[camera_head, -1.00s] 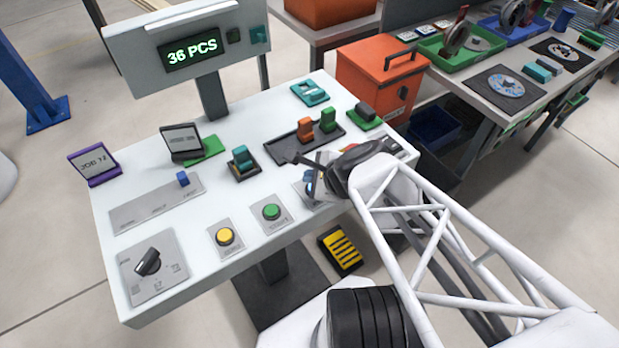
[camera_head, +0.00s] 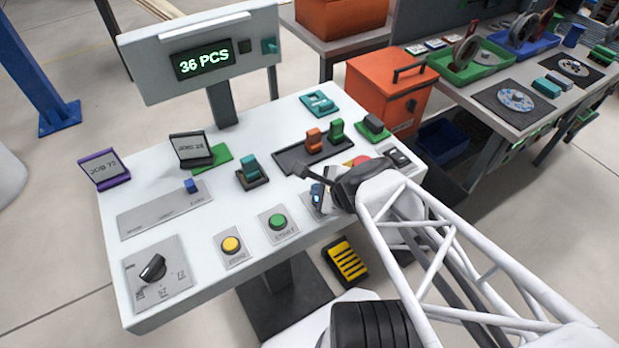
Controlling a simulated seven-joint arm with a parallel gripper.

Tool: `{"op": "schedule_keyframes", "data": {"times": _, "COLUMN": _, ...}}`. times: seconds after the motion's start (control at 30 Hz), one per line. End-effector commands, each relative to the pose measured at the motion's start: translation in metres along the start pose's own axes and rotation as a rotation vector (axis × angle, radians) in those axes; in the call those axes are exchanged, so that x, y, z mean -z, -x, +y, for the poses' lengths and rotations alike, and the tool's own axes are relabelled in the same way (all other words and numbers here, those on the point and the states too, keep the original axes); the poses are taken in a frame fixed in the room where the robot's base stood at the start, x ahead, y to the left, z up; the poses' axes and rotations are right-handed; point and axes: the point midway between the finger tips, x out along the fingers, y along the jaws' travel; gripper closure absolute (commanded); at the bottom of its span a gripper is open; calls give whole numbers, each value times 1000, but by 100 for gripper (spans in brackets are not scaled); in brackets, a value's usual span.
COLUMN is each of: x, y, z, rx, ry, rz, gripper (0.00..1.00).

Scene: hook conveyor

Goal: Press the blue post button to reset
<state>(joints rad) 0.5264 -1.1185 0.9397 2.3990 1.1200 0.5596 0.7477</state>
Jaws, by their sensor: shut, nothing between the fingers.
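A blue button (camera_head: 316,190) sits on a small grey plate near the front edge of the white console (camera_head: 240,205), right of the green button. It is partly hidden by my gripper (camera_head: 306,174), so I cannot tell whether it is pressed or touched. My gripper comes in from the right, low over the console, and its dark fingers point left. They look shut with nothing held. The green button (camera_head: 278,222) and the yellow button (camera_head: 231,245) are in the same front row.
A dark tray (camera_head: 295,158) with orange and green levers lies just behind my gripper. A red button (camera_head: 361,161) is partly hidden beyond it. A black selector knob (camera_head: 153,268) and a blue slider (camera_head: 190,186) are at left. The display (camera_head: 205,62) reads 36 PCS.

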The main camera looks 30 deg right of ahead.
Motion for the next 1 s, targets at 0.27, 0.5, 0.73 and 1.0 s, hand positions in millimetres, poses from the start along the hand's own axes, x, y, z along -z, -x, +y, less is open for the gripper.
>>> {"op": "schedule_keyframes", "data": {"times": 0.27, "x": 1, "y": -1, "z": 1, "rx": 0, "ry": 0, "rz": 0, "gripper": 100}}
{"op": "schedule_keyframes", "data": {"times": 0.5, "x": 2, "y": -2, "z": 2, "rx": 0, "ry": 0, "rz": 0, "gripper": 100}}
{"op": "schedule_keyframes", "data": {"times": 0.73, "x": 3, "y": -4, "z": 3, "rx": 0, "ry": 0, "rz": 0, "gripper": 100}}
{"op": "schedule_keyframes", "data": {"times": 1.0, "x": 4, "y": -5, "z": 4, "rx": 0, "ry": -1, "rz": 0, "gripper": 100}}
